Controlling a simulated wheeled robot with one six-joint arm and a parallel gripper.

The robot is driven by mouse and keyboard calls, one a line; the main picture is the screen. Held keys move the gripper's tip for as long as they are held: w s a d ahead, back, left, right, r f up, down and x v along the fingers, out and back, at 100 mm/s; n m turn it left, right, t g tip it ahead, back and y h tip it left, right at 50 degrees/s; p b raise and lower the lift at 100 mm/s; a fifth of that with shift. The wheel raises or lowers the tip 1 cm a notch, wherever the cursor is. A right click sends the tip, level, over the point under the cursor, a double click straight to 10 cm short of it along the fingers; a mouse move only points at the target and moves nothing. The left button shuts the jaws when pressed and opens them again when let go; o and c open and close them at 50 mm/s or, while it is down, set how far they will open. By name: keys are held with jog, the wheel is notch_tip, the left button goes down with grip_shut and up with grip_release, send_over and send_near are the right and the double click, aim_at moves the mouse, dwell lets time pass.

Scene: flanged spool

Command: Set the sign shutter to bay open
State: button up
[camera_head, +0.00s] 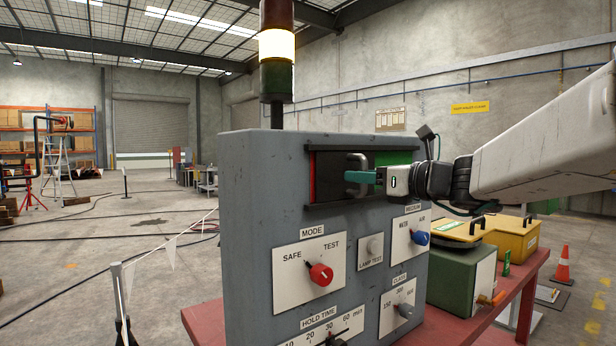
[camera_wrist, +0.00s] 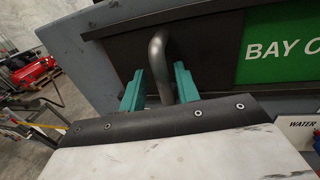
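The sign shutter is a dark sliding panel (camera_head: 330,180) in a black-framed slot at the top of the grey cabinet. A grey bar handle (camera_head: 356,160) stands out from it, and it also shows in the wrist view (camera_wrist: 158,55). A green sign part shows right of the shutter (camera_head: 393,158), reading "BAY O…" in the wrist view (camera_wrist: 285,47). A thin red strip (camera_head: 312,180) shows at the slot's left end. My gripper (camera_head: 360,177) is at the handle. In the wrist view its teal fingers (camera_wrist: 160,90) stand either side of the handle, with small gaps, apparently not clamped.
Below the slot are a red mode knob (camera_head: 321,275), a lamp test button (camera_head: 375,248), a blue medium knob (camera_head: 421,238) and further dials. A green box (camera_head: 462,280) and a yellow case (camera_head: 517,238) stand on the red table at right. A signal lamp rises above the cabinet.

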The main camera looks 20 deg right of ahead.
jog(key=v, duration=0.7)
jog(key=shift+s, duration=0.2)
jog(key=s+a+f+n+g+h, duration=0.1)
jog(key=s+a+f+n+g, duration=0.25)
jog(key=f+n, duration=0.4)
jog(key=s+a+f+n+g+h, duration=0.1)
jog(key=s+a+f+n+g, duration=0.25)
jog(key=f+n+g, duration=0.35)
jog(key=s+a+f+n+g+h, duration=0.2)
jog(key=s+f+n+g+h, duration=0.2)
jog(key=s+f+n, duration=0.7)
jog(key=shift+s+f+n+h, duration=0.3)
jog(key=shift+s+n+h, duration=1.1)
jog(key=shift+s+n, duration=0.75)
